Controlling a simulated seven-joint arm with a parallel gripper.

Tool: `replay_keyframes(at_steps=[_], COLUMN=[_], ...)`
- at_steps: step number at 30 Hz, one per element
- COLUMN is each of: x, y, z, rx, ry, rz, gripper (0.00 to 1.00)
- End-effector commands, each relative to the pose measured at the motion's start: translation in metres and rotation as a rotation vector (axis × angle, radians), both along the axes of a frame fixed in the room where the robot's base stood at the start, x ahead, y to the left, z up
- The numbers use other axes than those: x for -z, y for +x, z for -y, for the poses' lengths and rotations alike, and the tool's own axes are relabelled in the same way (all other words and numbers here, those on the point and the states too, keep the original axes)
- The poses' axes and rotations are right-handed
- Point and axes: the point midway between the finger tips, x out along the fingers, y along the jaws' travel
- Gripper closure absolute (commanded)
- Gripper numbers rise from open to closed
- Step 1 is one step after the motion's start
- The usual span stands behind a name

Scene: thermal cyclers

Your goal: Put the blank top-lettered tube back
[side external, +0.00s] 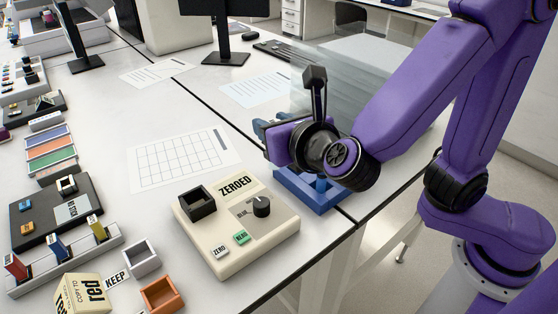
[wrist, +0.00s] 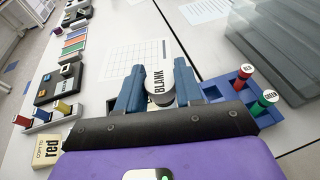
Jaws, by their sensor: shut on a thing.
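The blank tube (wrist: 160,92) shows in the wrist view as a grey-white top lettered BLANK between my two blue fingers. My gripper (wrist: 157,80) is shut on it. In the side view my gripper (side external: 263,128) is above the bench, near the blue rack (side external: 318,202), and the tube itself is hidden there. The rack also shows at the right in the wrist view (wrist: 281,117). It holds a red tube (wrist: 246,71) and a green tube (wrist: 266,99) with lettered tops. My wrist and gripper hide part of the rack in both views.
A beige meter (side external: 240,246) marked ZEROED, with a black square well (side external: 197,203) and a knob, stands in front. A gridded sheet (side external: 180,158) lies left of my gripper. A clear bin (wrist: 280,38) is beyond the rack. Small square cups (side external: 141,258) stand front left.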

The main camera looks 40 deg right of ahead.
Motion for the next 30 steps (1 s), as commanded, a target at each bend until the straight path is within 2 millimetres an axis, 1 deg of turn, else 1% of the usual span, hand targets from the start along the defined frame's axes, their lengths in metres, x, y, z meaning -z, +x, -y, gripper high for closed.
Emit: replay_keyframes(at_steps=[1, 2, 3, 5, 6, 9, 12, 13, 15, 17, 20, 23, 30], x=[0.004, 0.007, 0.010, 0.014, 0.016, 0.020, 0.021, 0.021, 0.021, 0.022, 0.024, 0.031, 0.051], y=[0.001, 0.001, -0.001, -0.006, -0.011, -0.026, -0.042, -0.047, -0.054, -0.058, -0.055, -0.042, 0.002], z=[0.018, 0.030, 0.047, 0.071, 0.086, 0.119, 0.142, 0.147, 0.155, 0.159, 0.161, 0.158, 0.149], rx=[0.093, 0.154, 0.241, 0.373, 0.459, 0.657, 0.813, 0.850, 0.913, 0.948, 0.975, 0.977, 0.975], ry=[-0.005, -0.005, -0.005, -0.006, -0.004, -0.002, -0.002, -0.001, 0.000, -0.001, -0.002, -0.002, -0.003], rz=[-0.001, -0.001, 0.000, 0.000, 0.000, 0.001, 0.002, 0.002, 0.002, 0.002, 0.003, 0.002, 0.001], gripper=[0.98, 0.98, 0.98, 0.98, 0.98, 0.98, 0.98, 0.98, 0.98, 0.98, 0.98, 0.98, 0.98])
